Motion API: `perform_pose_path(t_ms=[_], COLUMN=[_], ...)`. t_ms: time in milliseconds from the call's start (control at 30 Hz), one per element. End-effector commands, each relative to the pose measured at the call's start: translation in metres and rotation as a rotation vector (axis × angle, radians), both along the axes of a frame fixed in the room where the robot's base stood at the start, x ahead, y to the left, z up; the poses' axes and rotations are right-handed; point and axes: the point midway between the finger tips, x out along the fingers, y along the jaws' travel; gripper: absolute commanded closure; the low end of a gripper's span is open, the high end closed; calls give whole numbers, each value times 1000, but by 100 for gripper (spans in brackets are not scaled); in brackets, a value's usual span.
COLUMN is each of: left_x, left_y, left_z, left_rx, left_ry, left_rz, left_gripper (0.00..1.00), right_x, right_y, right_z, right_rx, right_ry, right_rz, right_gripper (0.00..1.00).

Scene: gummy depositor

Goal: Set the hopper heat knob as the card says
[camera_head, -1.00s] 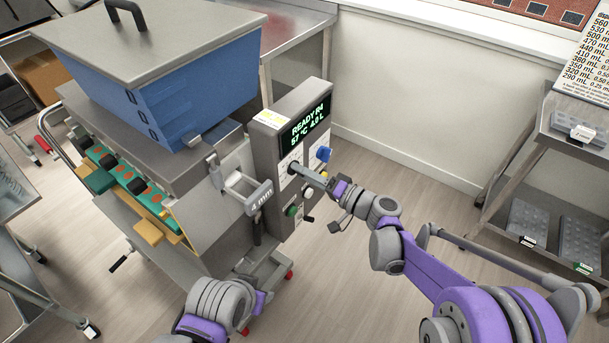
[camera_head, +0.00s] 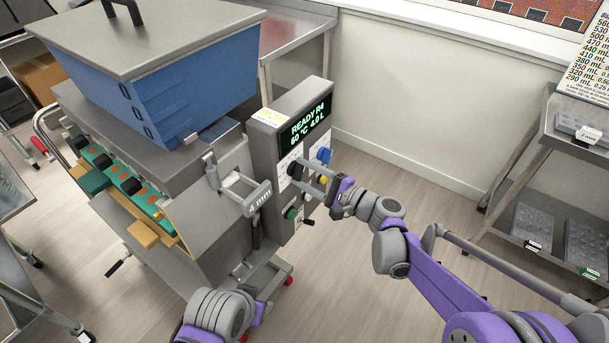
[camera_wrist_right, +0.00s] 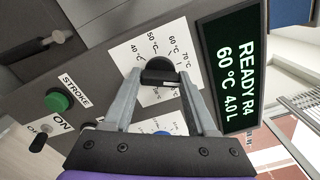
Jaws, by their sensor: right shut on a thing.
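The knob's pointer mark is hard to make out. In the head view the right gripper (camera_head: 301,175) reaches the control panel from the right. The display (camera_head: 304,130) reads READY R4, 60 °C, 4.0 L.
A blue knob (camera_head: 324,155) sits just right of the heat knob, close to my fingers. A green STROKE button (camera_wrist_right: 57,102) and an ON switch are lower on the panel. A 4 mm lever (camera_head: 258,198) projects left of the panel. Floor right of the machine is clear.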

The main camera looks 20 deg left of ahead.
Motion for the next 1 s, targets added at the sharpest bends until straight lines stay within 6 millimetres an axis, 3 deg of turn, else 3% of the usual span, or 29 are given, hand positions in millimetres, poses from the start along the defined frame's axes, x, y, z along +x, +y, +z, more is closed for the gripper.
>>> perform_pose_path(t_ms=[400, 967, 1000], left_x=[0, 0, 0], left_y=[0, 0, 0], left_z=[-6, -6, -6], left_rx=[0, 0, 0], left_ry=[2, 2, 2], left_rz=[0, 0, 0], left_gripper=[50, 50, 50], right_x=[0, 0, 0], right_y=[0, 0, 0], right_z=[-1, 0, 0], right_rx=[64, 74, 73], right_ry=[180, 205, 204], right_rz=[0, 0, 0], right_gripper=[98, 98, 37])
